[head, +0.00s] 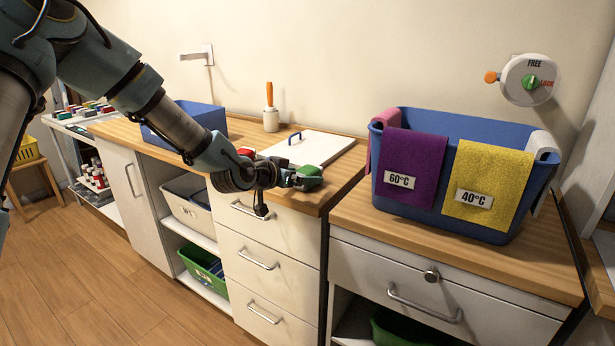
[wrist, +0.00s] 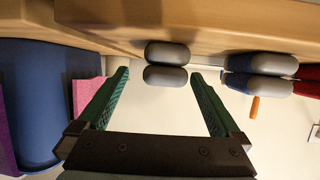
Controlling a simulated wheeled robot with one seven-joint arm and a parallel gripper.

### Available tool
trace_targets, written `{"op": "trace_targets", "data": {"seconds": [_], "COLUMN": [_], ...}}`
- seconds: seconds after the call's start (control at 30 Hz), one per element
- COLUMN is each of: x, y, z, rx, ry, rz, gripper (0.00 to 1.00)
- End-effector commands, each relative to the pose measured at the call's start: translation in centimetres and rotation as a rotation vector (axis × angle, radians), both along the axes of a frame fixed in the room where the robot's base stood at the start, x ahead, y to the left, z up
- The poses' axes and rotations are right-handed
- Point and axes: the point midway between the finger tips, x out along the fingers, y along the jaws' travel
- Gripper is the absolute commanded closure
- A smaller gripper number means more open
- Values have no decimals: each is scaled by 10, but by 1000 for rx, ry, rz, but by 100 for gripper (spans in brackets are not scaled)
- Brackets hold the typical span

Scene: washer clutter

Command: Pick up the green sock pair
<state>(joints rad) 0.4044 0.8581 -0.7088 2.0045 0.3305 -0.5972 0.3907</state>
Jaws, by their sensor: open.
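The green sock pair (head: 310,171) lies on the wooden counter near its front right corner, just beyond my gripper (head: 290,180) in the head view. In the wrist view, a sock pair (wrist: 165,64) shows two rounded grey ends, one above the other. My gripper (wrist: 160,75) is open there, with a finger on each side of these ends and a gap on both sides. The ends sit at about fingertip depth; I cannot tell how far between the fingers they reach. The green part is hidden in the wrist view.
A red sock pair (head: 246,153) lies beside my wrist, partly hidden. A white board with a blue handle (head: 307,147) lies behind. A blue bin (head: 478,141) with purple and yellow cloths stands on the right cabinet. An orange-handled tool (head: 270,112) stands near the wall.

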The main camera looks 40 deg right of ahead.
Motion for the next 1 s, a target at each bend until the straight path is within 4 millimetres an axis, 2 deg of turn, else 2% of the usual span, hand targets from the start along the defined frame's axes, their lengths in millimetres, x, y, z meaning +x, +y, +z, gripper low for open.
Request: {"op": "trace_targets", "data": {"seconds": [0.4,0.7,0.77,1.0], "x": [12,13,13,13], "y": [-39,-43,-43,-43], "z": [-20,-23,-23,-23], "rx": [2,2,2,2], "ry": [2,1,1,1], "rz": [1,1,1,1], "gripper": [0,0,5,31]}}
